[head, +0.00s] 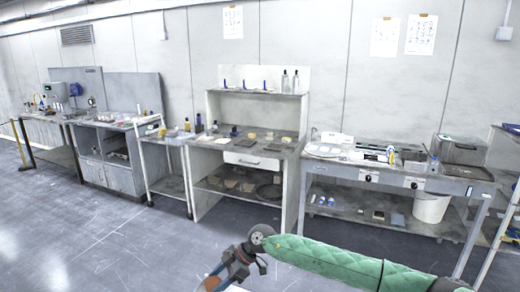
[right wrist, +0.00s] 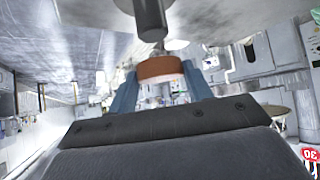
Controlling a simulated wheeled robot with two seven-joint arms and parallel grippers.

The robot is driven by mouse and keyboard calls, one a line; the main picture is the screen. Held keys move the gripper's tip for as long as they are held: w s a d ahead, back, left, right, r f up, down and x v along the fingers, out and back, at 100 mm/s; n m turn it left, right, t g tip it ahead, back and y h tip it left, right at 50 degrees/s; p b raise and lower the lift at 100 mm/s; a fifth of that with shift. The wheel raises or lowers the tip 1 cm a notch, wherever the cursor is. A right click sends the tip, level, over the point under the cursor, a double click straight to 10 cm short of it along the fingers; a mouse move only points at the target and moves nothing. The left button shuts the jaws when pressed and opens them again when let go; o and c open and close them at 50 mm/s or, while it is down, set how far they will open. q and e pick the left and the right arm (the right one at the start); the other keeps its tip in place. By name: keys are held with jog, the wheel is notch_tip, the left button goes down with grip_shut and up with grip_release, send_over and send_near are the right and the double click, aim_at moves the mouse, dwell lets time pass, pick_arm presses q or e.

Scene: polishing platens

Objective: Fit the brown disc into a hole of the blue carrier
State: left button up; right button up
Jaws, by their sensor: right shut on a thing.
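The brown disc (right wrist: 160,69) is held between the blue fingers of my right gripper (right wrist: 160,85) in the right wrist view. In the head view my right gripper (head: 216,275) is at the bottom edge, with a small orange-brown patch (head: 211,284) at its fingertips that seems to be the disc. My left gripper is not in view.
A white shelved workbench (head: 247,152) with small items stands against the wall. A grey bench (head: 345,171) with equipment is to its right, and more benches (head: 112,124) are to the left. A white bin (head: 431,207) stands at right. The floor (head: 110,250) at left is clear.

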aim_at(219, 282)
jog(key=shift+r+p, duration=1.25)
jog(key=shift+r, duration=0.5)
